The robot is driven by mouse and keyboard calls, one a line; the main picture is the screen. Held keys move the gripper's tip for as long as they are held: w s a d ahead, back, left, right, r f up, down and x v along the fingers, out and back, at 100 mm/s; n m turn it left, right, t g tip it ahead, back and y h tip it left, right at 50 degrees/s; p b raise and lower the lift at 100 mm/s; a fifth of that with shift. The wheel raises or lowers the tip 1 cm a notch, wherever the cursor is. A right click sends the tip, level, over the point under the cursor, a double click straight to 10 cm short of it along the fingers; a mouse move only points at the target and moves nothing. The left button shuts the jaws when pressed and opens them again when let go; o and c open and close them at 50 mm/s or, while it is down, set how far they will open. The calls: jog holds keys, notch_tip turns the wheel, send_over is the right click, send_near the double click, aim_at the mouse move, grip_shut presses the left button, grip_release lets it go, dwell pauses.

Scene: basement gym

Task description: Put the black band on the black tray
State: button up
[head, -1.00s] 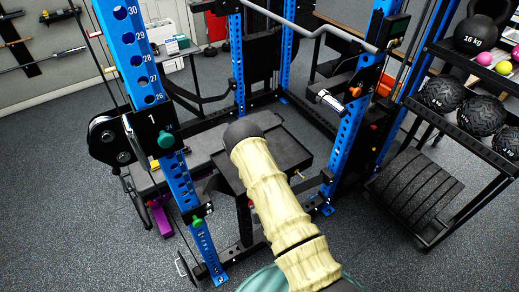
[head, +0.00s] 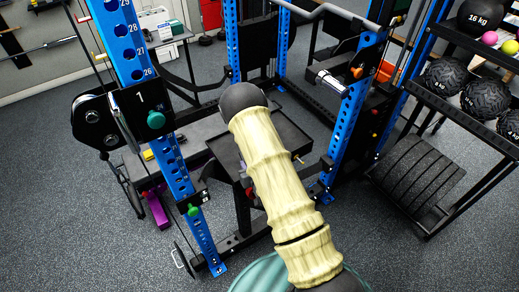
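The black tray (head: 290,145) is a flat, rimmed surface inside the blue rack, near the middle of the head view. My arm crosses in front of it and hides part of it. I cannot make out a black band anywhere; it may be hidden or too dark to tell from the other black things. My arm, in a cream cover, reaches up from the bottom to a dark rounded joint. My gripper does not show, so its state and what it may hold are hidden.
Blue rack uprights stand left (head: 160,130) and right (head: 350,110) of the tray. A grey bench (head: 195,135) lies behind the left upright, with a yellow item (head: 165,147) nearby. A shelf (head: 470,135) of black balls stands right. Floor at lower left is clear.

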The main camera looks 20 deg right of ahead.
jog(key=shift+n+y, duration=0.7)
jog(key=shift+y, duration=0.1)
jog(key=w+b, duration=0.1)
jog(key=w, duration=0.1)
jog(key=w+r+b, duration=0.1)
jog(key=b, duration=0.1)
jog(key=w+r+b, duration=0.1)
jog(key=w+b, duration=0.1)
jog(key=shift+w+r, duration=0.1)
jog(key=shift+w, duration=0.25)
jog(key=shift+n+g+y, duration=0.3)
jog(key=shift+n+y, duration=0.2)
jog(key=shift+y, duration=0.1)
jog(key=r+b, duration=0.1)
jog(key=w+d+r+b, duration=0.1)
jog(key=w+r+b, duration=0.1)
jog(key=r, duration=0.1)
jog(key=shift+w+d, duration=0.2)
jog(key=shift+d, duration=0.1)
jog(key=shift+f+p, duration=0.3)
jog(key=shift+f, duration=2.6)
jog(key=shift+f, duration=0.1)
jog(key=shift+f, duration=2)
